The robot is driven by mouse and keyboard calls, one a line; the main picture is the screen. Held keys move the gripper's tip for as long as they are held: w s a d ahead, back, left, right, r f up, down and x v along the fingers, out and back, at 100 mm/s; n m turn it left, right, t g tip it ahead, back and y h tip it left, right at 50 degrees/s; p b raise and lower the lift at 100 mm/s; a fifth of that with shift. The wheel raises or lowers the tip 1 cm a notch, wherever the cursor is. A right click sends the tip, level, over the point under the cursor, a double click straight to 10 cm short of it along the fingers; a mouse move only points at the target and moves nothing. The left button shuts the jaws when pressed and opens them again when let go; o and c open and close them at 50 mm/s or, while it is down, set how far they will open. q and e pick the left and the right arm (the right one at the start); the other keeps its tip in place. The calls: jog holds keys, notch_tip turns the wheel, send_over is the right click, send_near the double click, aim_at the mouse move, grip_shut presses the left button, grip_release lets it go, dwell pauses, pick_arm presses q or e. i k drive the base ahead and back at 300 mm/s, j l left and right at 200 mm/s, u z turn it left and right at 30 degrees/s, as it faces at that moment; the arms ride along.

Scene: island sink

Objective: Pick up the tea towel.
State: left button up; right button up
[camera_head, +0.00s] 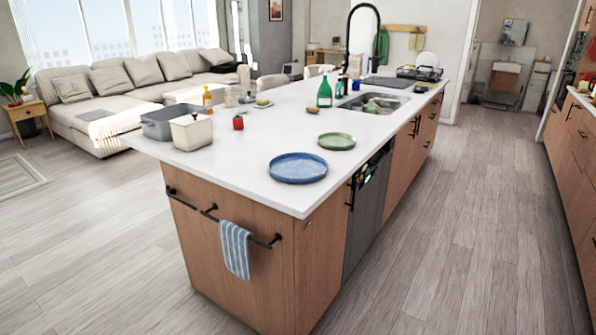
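The tea towel (235,249) is blue with white stripes. It hangs folded over a dark rail (221,220) on the wooden end panel of the kitchen island, below the white countertop. The towel hangs straight down near the middle to right part of the rail. Neither of my grippers shows in the head view, and nothing is touching the towel except the rail.
The island countertop (255,183) holds a blue plate (298,168), a green plate (337,141), a grey tub (165,122), a white container (191,131) and a green bottle (324,94). The floor (110,250) in front of the island end is clear.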

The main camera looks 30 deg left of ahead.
aim_at(233, 240)
jog(key=j+u, duration=0.1)
jog(key=u, duration=1.4)
jog(key=i+j+z, duration=0.1)
jog(key=i+j, duration=0.3)
jog(key=i, duration=0.2)
jog(key=i+j+z, duration=0.15)
jog(key=i+j, duration=0.35)
jog(key=i, duration=0.1)
